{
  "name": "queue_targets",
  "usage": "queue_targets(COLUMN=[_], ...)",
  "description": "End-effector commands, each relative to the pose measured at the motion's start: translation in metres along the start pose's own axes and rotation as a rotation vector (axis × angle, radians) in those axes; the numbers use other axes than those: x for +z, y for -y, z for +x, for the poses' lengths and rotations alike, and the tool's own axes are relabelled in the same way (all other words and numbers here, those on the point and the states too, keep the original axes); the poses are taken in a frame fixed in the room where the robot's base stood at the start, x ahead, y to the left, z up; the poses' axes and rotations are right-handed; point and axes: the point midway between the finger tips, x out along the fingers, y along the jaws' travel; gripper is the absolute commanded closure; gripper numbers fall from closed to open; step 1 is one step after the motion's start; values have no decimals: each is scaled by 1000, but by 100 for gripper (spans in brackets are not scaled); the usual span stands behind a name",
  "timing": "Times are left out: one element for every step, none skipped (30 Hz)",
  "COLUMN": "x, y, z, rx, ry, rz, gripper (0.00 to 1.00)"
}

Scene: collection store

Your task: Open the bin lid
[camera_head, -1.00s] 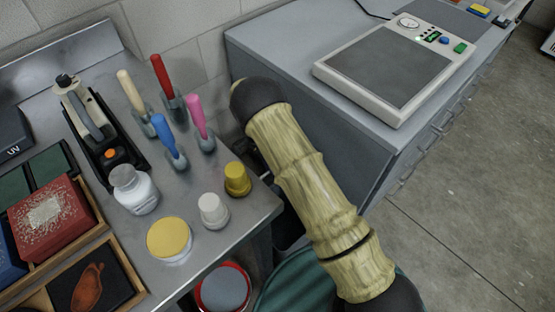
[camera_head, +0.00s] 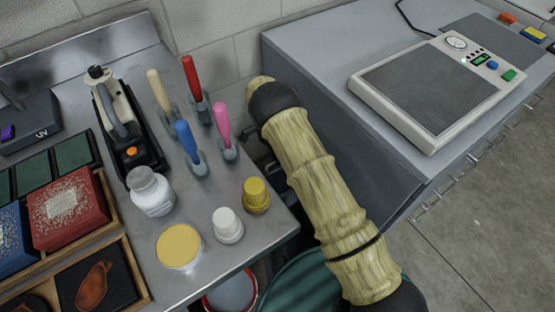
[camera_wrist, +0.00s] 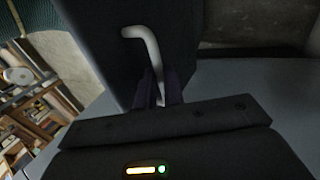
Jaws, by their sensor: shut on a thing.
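In the wrist view a pale grey bent handle (camera_wrist: 143,36) stands out against a dark grey panel (camera_wrist: 100,35). I cannot tell for sure that this panel is the bin lid. My gripper (camera_wrist: 162,92) has its dark fingers closed around the lower part of the handle. In the head view my own arm hides the gripper and the handle. A dark green ribbed rounded thing (camera_head: 290,284) shows low in the head view beside my arm, partly cut off and partly covered.
A steel table (camera_head: 195,285) with brushes, jars and colour boxes stands on the left. A grey cabinet (camera_head: 330,110) with a flat scale-like device (camera_head: 430,85) stands on the right. A red-rimmed bucket (camera_head: 232,292) is below the table edge. The floor at right is clear.

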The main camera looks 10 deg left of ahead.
Motion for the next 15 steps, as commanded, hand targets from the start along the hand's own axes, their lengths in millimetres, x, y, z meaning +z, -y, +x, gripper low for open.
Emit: queue_targets(x=[7,7,8,8,9,9,10,10,10,10,10,10,10,10,10], y=[2,2,3,4,4,4,4,4,5,5,5,5,4,4,4], z=[8,8,8,7,7,7,7,7,7,7,7,7,7,7,7], rx=[8,8,8,8,8,9,9,9,9,9,10,10,10,10,10], ry=[10,10,10,10,10,10,9,9,9,9,8,8,8,8,8], rz=[-5,-4,-4,-4,-4,-4,-3,-3,-3,-3,-3,-3,-3,-3,-4], gripper=[100,100,100,100,100,100,100,100,100,100,100,100,100,100,100])
